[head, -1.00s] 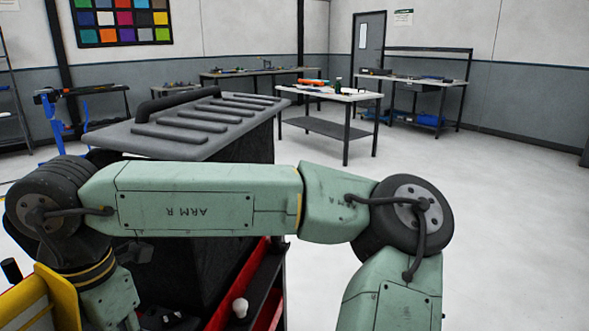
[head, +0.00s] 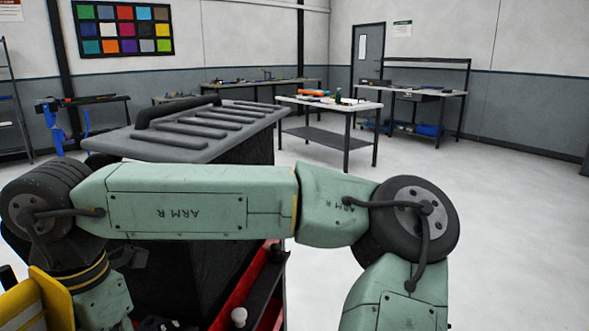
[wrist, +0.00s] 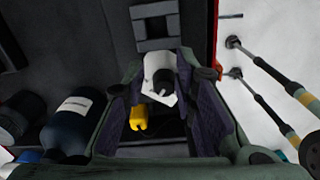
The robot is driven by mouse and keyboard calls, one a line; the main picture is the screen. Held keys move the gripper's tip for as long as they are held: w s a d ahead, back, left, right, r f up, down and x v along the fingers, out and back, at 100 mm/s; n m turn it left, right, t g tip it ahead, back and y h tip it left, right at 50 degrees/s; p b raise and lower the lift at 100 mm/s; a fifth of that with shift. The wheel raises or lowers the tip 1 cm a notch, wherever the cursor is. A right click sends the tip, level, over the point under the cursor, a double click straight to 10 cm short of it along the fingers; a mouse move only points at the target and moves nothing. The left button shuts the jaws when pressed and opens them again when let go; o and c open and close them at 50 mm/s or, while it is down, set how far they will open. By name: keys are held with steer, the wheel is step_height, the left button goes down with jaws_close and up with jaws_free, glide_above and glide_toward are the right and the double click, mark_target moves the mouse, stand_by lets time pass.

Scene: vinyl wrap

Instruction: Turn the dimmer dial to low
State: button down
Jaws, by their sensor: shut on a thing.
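In the wrist view, my gripper (wrist: 163,80) has its two dark padded fingers on either side of a white piece with a black knob (wrist: 166,78), which looks like the dimmer dial. The fingertips close on its sides. The dial's marks and pointer are too small and dark to read, so I cannot tell its setting. In the head view, my green arm crosses the picture, and my gripper and the dial are not visible there.
A yellow object (wrist: 138,117) lies below the white piece between the fingers. A red-edged cart (head: 226,306) with a ridged grey lid (head: 190,128) is before me. Open floor (head: 510,220) lies to the right.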

steer(key=shift+w+a+f, duration=0.2)
steer(key=shift+f, duration=0.3)
steer(key=shift+w+r+p, duration=0.1)
steer(key=shift+r+p, duration=0.2)
steer(key=shift+r, duration=0.2)
steer(key=shift+w+a+r+p, duration=0.1)
steer(key=shift+r+p, duration=0.7)
steer(key=shift+r, duration=0.5)
steer(key=shift+w+r+p, duration=0.1)
steer(key=shift+r+p, duration=0.7)
steer(key=shift+r, duration=0.5)
